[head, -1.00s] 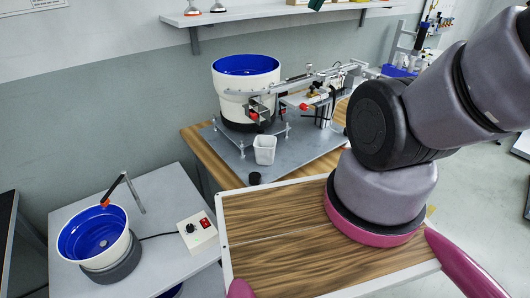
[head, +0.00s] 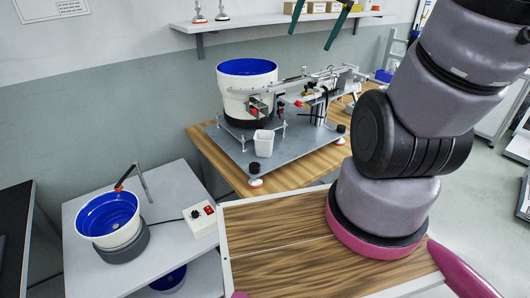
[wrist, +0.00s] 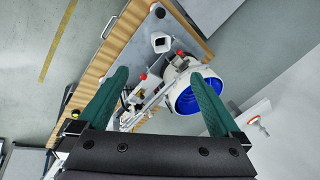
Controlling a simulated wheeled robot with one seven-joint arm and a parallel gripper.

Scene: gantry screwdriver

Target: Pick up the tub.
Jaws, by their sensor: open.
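The tub (head: 264,143) is a small white open-topped cup. It stands upright on the grey plate (head: 235,158) of the feeder machine, in front of the large blue-and-white bowl (head: 247,100). In the wrist view the tub (wrist: 161,42) shows near the top centre, beyond the fingertips. My gripper (head: 318,24) shows only as two green fingers at the top edge of the head view, well above and to the right of the tub. In the wrist view my gripper (wrist: 159,73) has its fingers spread wide, with nothing held between them.
A rail mechanism (head: 305,88) stands right of the tub, and the large bowl is close behind it. A wall shelf (head: 270,20) with small items hangs above. A smaller blue bowl (head: 108,215) and a control box (head: 200,218) sit on the lower left table.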

